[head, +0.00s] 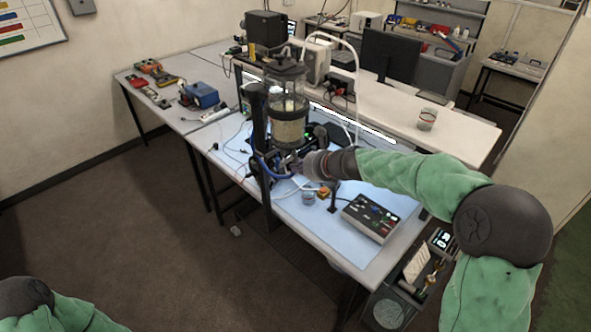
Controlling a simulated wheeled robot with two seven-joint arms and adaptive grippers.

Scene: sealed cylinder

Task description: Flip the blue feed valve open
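A clear sealed cylinder (290,108) with a dark lid and pale contents stands upright in a dark frame on the workbench. A blue tube (264,166) curves at the foot of the frame. I cannot make out the blue feed valve separately from the tube and my gripper there. My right arm reaches in from the right, and my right gripper (288,164) is just below the cylinder, close to the blue tube. Its fingers are small and dark, so I cannot tell whether they are open, shut or touching anything. Only part of my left arm shows at bottom left; its gripper is out of view.
A control box (370,217) with a dark panel sits on the blue mat (335,240) right of the gripper. A white tube (356,90) arches behind the cylinder. Floor left of the bench is clear.

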